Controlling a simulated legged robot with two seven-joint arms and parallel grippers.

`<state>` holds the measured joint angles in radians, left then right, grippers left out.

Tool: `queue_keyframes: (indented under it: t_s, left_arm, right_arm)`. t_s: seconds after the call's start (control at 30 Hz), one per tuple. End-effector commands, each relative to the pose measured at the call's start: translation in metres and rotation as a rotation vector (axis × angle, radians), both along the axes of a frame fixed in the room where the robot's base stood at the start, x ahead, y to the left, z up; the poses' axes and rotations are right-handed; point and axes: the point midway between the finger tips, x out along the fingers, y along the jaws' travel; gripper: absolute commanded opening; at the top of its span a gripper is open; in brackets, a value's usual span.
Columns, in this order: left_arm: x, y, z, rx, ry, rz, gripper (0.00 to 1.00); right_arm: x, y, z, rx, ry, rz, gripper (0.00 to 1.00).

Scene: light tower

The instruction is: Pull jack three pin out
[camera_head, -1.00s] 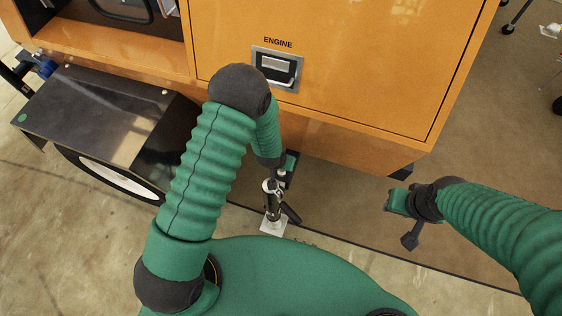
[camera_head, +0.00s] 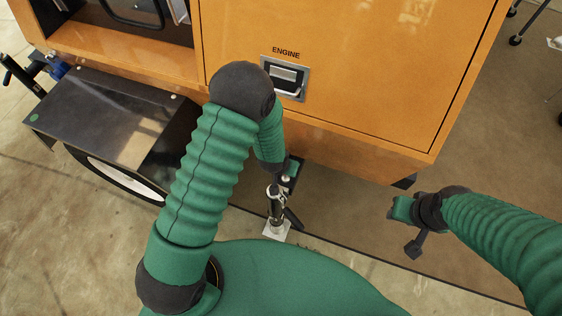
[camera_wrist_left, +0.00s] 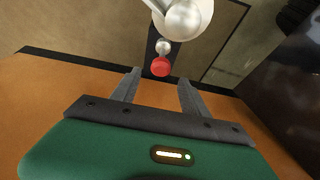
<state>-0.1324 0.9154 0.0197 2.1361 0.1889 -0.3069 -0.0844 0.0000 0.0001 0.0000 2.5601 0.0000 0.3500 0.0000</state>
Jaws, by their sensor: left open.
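The jack (camera_head: 276,207) stands upright on a pale foot plate beside the orange cabinet, below my left arm in the head view. In the left wrist view a red-tipped pin (camera_wrist_left: 160,67) with a metal knob behind it sits just beyond the fingertips, about midway between them. My left gripper (camera_wrist_left: 160,84) is open and empty, with its two grey fingers apart and not touching the pin. In the head view the left fingers are mostly hidden by my forearm. My right gripper (camera_head: 402,211) hangs off to the right over the floor, away from the jack; its fingers are unclear.
The orange cabinet (camera_head: 370,75) marked ENGINE, with a recessed latch (camera_head: 285,77), stands close behind the jack. A black fender (camera_head: 115,125) over a wheel is to the left. The floor on the right is open.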

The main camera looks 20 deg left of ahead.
Motion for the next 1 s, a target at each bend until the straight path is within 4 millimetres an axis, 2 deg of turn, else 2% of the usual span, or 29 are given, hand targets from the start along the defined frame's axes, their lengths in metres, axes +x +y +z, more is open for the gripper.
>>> queue_keyframes:
  t_s: [0.03, 0.2, 0.4, 0.57, 1.0]
  left_arm:
    - [-0.005, 0.000, 0.021, 0.000, -0.003, -0.001, 0.53]
    - [-0.024, 0.001, 0.069, 0.000, -0.004, -0.001, 0.53]
    - [-0.042, 0.001, 0.109, 0.000, -0.002, -0.001, 0.53]
    - [-0.048, 0.001, 0.121, 0.000, 0.000, 0.000, 0.53]
    - [-0.049, 0.002, 0.121, 0.000, 0.001, 0.000, 0.53]
  right_arm:
    - [0.000, 0.000, 0.010, 0.000, 0.000, 0.000, 0.36]
    - [0.000, 0.000, 0.026, 0.000, 0.000, 0.000, 0.36]
    - [0.000, 0.000, 0.038, 0.000, 0.000, 0.000, 0.36]
    - [0.000, 0.000, 0.041, 0.000, 0.000, 0.000, 0.36]
    - [0.000, 0.000, 0.040, 0.000, 0.000, 0.000, 0.36]
